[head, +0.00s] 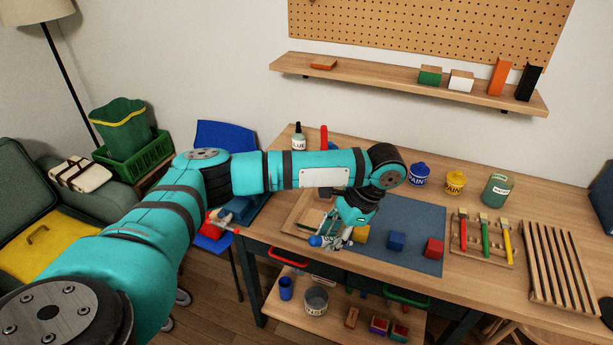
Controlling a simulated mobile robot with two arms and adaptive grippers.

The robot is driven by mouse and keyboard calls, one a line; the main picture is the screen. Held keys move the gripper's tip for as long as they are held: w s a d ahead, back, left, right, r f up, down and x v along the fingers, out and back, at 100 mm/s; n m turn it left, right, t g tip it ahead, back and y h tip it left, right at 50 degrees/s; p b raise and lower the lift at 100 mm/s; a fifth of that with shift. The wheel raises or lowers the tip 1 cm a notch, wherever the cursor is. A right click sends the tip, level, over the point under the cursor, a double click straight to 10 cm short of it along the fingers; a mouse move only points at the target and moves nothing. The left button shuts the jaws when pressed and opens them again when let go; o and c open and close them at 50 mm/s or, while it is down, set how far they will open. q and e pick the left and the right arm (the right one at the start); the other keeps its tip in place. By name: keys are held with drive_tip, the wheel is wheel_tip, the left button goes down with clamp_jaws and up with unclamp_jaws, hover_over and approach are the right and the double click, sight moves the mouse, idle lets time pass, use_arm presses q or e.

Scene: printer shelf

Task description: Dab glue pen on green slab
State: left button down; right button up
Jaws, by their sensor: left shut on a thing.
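My left gripper (335,240) points down over the left part of the table, beside the blue-grey mat. It is shut on a slim thing with a rounded blue end (315,241), which looks like the glue pen; the fingers hide most of it. A narrow green strip (329,220), perhaps the green slab, shows on the wooden tray (299,219) close behind the gripper. The gripper and wrist cover part of this area, and I cannot tell whether the pen touches the strip. My right gripper is not in view.
A glue bottle (299,143) stands behind my arm. Paint pots (420,175), a brush rack (482,255) and a slatted rack (560,265) stand to the right.

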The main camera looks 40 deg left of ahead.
use_arm(q)
drive_tip(key=w+a+r+m+t+y+p, duration=0.1)
drive_tip(key=w+a+m+t+y+p, duration=0.35)
drive_tip(key=w+a+m+t, duration=0.9)
drive_tip(key=f+m+b, duration=0.1)
drive_tip(key=b, duration=0.1)
drive_tip(key=s+f+m+g+b, duration=0.1)
drive_tip(key=f+b, duration=0.1)
drive_tip(key=b, duration=0.1)
drive_tip(key=s+f+m+y+b, duration=0.1)
drive_tip(key=f+b, duration=0.1)
drive_tip(key=b, duration=0.1)
drive_tip(key=shift+a+f, duration=0.2)
drive_tip(key=shift+a, duration=0.1)
drive_tip(key=shift+s, duration=0.1)
drive_tip(key=shift+f+b, duration=0.45)
drive_tip(key=shift+f, duration=0.05)
idle(0.8)
